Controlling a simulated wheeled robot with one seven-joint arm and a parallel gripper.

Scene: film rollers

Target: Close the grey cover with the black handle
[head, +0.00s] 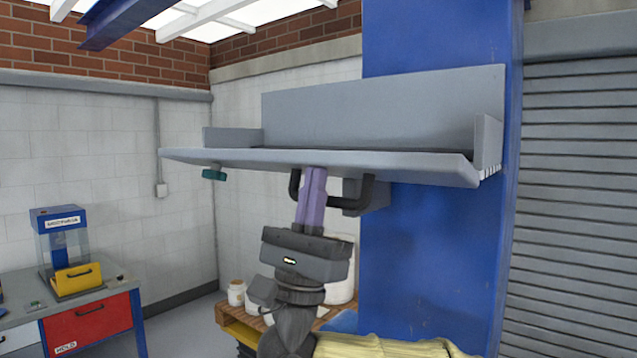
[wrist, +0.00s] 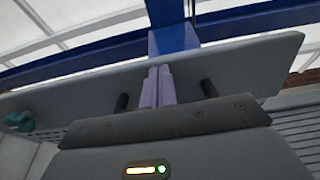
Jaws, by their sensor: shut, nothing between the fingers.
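The grey cover (head: 420,165) is a wide panel raised high, seen nearly edge-on in the head view. Its underside fills the middle of the wrist view (wrist: 70,105). The black handle (head: 367,192) hangs from its underside, and its two ends show in the wrist view (wrist: 208,91). My gripper (head: 315,170) is shut and empty, with its purple fingers pointing up between the handle's two ends. In the wrist view the fingertips (wrist: 159,72) appear against or very near the cover; contact is unclear. My fingers hide part of the handle's bar.
A blue column (head: 430,270) stands behind the cover at right. A teal piece (head: 214,174) hangs under its left end. A workbench (head: 100,320) stands at far left.

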